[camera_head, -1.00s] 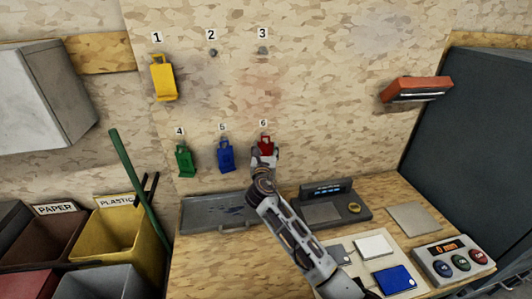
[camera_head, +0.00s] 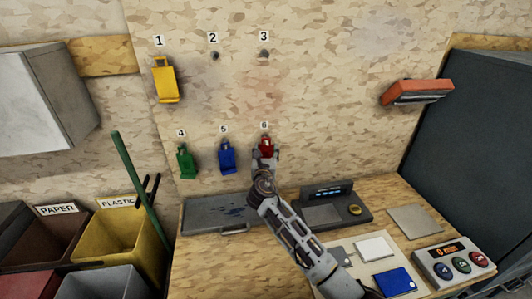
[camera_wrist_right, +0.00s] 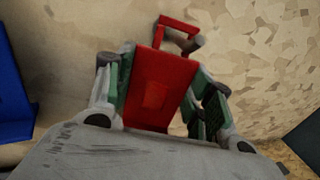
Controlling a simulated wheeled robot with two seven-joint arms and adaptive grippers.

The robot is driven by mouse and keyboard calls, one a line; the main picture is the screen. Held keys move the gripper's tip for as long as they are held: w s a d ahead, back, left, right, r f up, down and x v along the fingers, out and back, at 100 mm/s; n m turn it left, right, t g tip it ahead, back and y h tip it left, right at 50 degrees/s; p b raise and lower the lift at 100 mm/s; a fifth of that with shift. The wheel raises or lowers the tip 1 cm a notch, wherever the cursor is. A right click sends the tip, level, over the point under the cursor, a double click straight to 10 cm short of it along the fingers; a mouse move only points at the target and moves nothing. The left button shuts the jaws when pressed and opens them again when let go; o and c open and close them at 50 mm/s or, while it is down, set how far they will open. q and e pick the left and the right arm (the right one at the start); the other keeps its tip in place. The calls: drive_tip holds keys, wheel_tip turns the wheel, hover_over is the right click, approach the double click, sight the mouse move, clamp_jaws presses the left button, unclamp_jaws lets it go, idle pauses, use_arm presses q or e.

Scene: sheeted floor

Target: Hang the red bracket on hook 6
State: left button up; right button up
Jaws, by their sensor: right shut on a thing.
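The red bracket (camera_head: 265,145) is at the wall just below the number 6 label (camera_head: 264,125). My right gripper (camera_head: 265,157) is shut on its lower body. In the right wrist view, the red bracket (camera_wrist_right: 158,88) sits between the two fingers of my right gripper (camera_wrist_right: 160,92), with its open loop at the top close to the wall. A grey round end shows beside the loop there, seemingly hook 6 (camera_wrist_right: 190,42). I cannot tell whether the loop is around the hook or only beside it. My left gripper is not in view.
A blue bracket (camera_head: 227,158) hangs at 5, close to the left, and a green one (camera_head: 186,162) at 4. A yellow bracket (camera_head: 166,82) hangs at 1. Hooks 2 (camera_head: 215,56) and 3 (camera_head: 264,54) are bare. A scale (camera_head: 330,208) and tray (camera_head: 215,216) stand below.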

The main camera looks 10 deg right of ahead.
drive_tip(key=o, duration=1.2)
drive_tip(key=shift+s, duration=0.15)
drive_tip(key=v, duration=1.1)
drive_tip(key=shift+s+a, duration=0.2)
drive_tip(key=shift+s, duration=0.2)
